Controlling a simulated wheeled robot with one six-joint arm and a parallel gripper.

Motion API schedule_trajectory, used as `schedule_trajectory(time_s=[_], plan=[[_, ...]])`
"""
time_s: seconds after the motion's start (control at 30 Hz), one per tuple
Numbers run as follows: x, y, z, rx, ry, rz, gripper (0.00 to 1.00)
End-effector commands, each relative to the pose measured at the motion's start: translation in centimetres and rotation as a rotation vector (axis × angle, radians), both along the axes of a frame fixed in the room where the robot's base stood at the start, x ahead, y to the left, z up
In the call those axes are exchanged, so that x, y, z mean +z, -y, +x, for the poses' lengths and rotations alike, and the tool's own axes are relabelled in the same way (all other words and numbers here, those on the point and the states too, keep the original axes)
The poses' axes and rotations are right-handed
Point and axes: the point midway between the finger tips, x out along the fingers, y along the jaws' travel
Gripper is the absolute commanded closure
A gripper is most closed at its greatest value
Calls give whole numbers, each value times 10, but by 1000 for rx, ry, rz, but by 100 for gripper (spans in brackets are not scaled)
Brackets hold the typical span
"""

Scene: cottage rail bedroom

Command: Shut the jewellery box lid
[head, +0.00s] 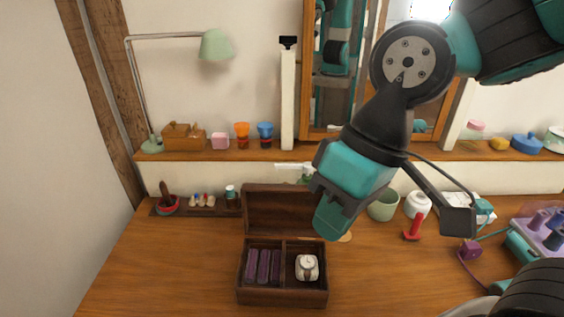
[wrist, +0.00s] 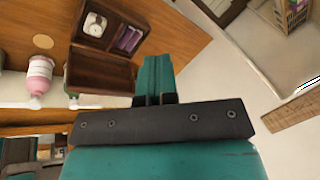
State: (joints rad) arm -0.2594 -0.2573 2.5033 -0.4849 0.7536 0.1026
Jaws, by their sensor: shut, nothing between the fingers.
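The dark wooden jewellery box (head: 284,297) sits on the desk with its lid (head: 268,210) open, standing up at the back. Its left part holds several purple rolls (head: 263,266); its right part holds a white watch (head: 307,267). In the wrist view the box (wrist: 112,45) and the lid's raised panel (wrist: 98,72) also show. My gripper (head: 329,226) is shut and empty, pointing down, and overlaps the lid's right edge in the head view. In the wrist view its fingers (wrist: 154,72) lie just right of the lid. I cannot tell whether they touch it.
A green cup (head: 383,206), a white jar (head: 417,205) and a red stamp-like item (head: 413,227) stand to the right of the box. A dark tray (head: 200,210) with small items is at the back left. The desk left of the box is clear.

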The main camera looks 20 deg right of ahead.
Motion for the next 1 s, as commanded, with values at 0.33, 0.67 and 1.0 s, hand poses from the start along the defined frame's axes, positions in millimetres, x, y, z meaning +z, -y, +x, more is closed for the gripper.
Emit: schedule_trajectory(time_s=[0.33, 0.67, 1.0], plan=[[30, 6, 173, -987, -462, -182, 100], [-34, 47, 303, -2011, -736, -460, 100], [-75, 62, 326, -2360, -765, -560, 100]])
